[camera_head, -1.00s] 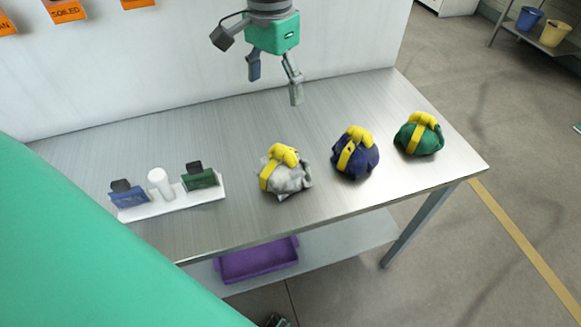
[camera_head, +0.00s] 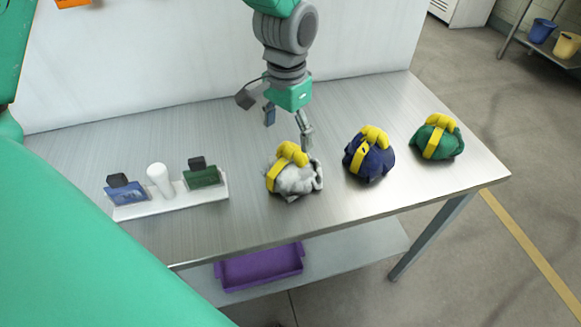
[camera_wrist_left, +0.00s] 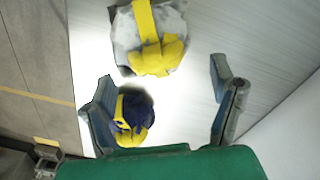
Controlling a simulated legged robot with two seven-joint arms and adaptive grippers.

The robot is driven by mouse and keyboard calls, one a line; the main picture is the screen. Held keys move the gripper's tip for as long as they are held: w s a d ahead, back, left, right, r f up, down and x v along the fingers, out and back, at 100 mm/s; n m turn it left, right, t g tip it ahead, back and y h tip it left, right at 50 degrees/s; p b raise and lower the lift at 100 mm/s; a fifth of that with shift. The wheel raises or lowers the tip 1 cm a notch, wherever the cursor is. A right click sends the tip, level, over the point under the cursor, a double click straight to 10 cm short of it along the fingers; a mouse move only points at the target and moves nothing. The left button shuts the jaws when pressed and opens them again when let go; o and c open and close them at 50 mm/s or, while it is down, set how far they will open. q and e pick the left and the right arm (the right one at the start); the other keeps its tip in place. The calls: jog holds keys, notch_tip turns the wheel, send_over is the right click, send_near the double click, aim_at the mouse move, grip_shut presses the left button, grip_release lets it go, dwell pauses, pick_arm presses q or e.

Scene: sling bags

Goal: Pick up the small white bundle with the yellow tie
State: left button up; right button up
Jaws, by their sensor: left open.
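The small white bundle with the yellow tie (camera_head: 297,180) sits on the metal table, leftmost of three bundles. My left gripper (camera_head: 288,136) is open and empty, just behind and above the white bundle. One finger is close to the bundle's back edge; I cannot tell whether it touches. In the left wrist view the white bundle (camera_wrist_left: 150,45) lies ahead of the open fingers, toward the top. The navy bundle with a yellow tie (camera_head: 369,158) is to its right; it also shows between the fingers in the left wrist view (camera_wrist_left: 134,112). My right gripper is not seen.
A green bundle with a yellow tie (camera_head: 437,143) sits at the table's right end. A white holder (camera_head: 170,203) with a blue card, a green card and a white cylinder stands left. A purple tray (camera_head: 260,268) lies on the lower shelf. The table (camera_head: 400,192) is clear in front.

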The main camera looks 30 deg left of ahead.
aim_at(292, 149)
pick_arm(q)
jog(key=f, duration=0.2)
jog(key=d+f, duration=0.1)
jog(key=f, duration=0.1)
jog(key=shift+s+f, duration=0.15)
jog(key=shift+s, duration=0.05)
jog(key=shift+w+d+f, duration=0.1)
jog(key=shift+d+f, duration=0.15)
jog(key=shift+f, duration=0.05)
jog(key=shift+a, duration=0.1)
